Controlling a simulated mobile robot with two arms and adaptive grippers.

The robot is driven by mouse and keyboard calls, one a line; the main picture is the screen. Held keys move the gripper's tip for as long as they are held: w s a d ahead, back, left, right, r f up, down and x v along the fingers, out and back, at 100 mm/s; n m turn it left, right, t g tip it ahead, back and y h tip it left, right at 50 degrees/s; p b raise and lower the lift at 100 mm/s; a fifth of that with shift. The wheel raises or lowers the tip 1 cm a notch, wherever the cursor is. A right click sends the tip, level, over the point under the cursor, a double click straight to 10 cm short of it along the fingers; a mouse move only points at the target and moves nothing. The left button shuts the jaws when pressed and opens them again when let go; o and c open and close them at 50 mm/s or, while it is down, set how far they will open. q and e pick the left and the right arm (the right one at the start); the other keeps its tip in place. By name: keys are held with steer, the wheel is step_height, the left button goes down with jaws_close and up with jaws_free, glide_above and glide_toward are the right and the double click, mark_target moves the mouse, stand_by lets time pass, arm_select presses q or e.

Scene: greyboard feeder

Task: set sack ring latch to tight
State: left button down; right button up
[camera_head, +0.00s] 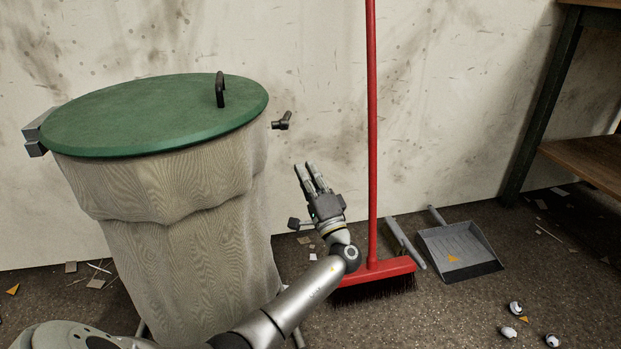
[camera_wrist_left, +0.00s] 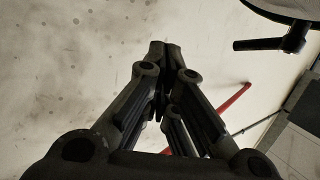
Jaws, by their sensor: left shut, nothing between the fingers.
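The sack stand holds a beige sack (camera_head: 190,240) under a round green lid (camera_head: 150,115) with a black handle. A small dark latch lever (camera_head: 282,121) sticks out at the right side of the ring, just below the lid's edge. The lever also shows in the left wrist view (camera_wrist_left: 272,43), at the upper right under the dark round rim. My left gripper (camera_head: 309,165) is shut and empty, fingers pointing up, below and slightly right of the lever and apart from it. In the left wrist view its fingertips (camera_wrist_left: 166,47) are together. My right gripper is not in view.
A red broom (camera_head: 372,130) stands upright just right of my left gripper. A grey dustpan (camera_head: 458,247) lies on the floor beside it. A bench (camera_head: 540,110) stands at the far right. Litter lies on the floor. The stained wall (camera_head: 450,80) is behind.

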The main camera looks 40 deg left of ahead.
arm_select(q)
steer(key=shift+w+d+f, duration=0.1)
steer(key=shift+d+f, duration=0.05)
steer(key=shift+f, duration=0.45)
steer(key=shift+d+f, duration=0.1)
steer(key=shift+f, duration=0.5)
